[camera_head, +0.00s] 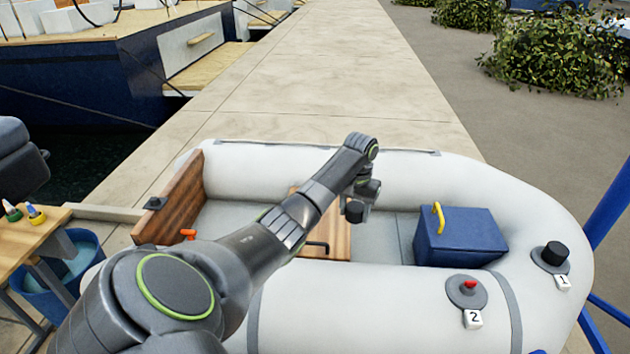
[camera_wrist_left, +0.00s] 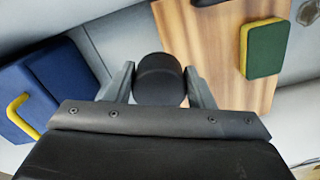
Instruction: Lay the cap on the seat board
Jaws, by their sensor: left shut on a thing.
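My left gripper (camera_wrist_left: 162,92) is shut on a black round cap (camera_wrist_left: 160,80), which sits between the two fingers in the left wrist view. In the head view the left gripper (camera_head: 358,198) is over the right part of the wooden seat board (camera_head: 338,238), inside the grey inflatable boat. The seat board also shows behind the cap in the left wrist view (camera_wrist_left: 222,30). Whether the cap touches the board is hard to tell; it looks held above it. My arm hides part of the board in the head view. My right gripper is not in view.
A green and yellow sponge (camera_wrist_left: 264,48) lies on the board. A blue box (camera_head: 462,238) with a yellow handle stands to the right. Valve 2 (camera_head: 467,291) shows a red core; valve 1 (camera_head: 553,255) has a black cap. A wooden transom (camera_head: 172,200) is at left.

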